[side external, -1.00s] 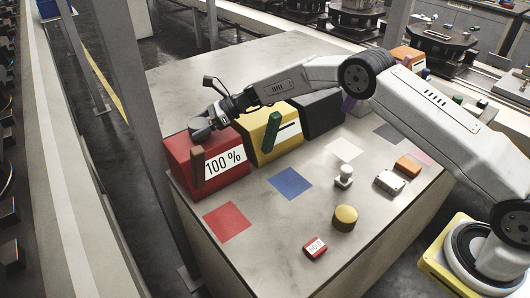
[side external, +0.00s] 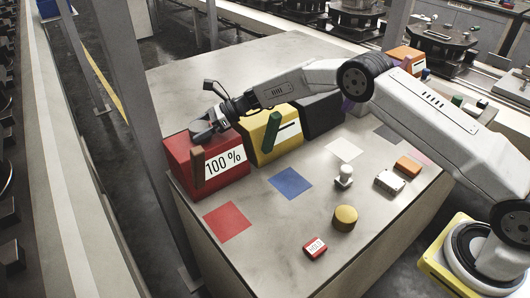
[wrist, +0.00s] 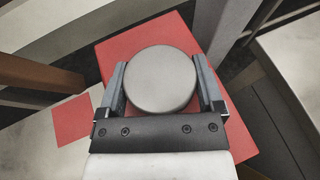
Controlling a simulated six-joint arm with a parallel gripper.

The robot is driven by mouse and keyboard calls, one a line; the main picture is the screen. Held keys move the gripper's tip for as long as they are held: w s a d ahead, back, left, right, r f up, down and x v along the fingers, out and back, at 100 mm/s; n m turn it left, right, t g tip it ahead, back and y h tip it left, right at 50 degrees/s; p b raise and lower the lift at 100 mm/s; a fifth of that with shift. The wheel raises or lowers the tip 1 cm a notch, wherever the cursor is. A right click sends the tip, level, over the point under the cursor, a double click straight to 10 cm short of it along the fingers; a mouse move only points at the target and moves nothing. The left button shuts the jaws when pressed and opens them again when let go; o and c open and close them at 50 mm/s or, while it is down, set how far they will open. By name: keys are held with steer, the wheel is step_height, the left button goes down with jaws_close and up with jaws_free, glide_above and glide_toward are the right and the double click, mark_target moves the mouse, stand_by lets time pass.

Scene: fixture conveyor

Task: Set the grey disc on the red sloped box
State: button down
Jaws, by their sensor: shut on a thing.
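The grey disc (wrist: 160,79) is round and flat-topped. It sits between the two fingers of my gripper (wrist: 160,68), which are shut on its sides. In the side view my gripper (side external: 205,130) and the disc are at the top of the red sloped box (side external: 182,163). This box has a white "100 %" label and a brown upright piece on its front. In the wrist view the red box (wrist: 125,47) lies beneath the disc, which is over its surface. I cannot tell whether the disc touches the box, as its underside is hidden.
A yellow box (side external: 262,152) with a green upright piece stands right of the red box, then a dark grey box (side external: 318,113). Red (side external: 227,221) and blue (side external: 291,183) squares mark the table.

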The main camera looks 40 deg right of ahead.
mark_target(208, 124)
jaws_free()
steer(key=shift+f, duration=0.15)
steer(key=shift+d, duration=0.1)
steer(key=shift+v, duration=3.85)
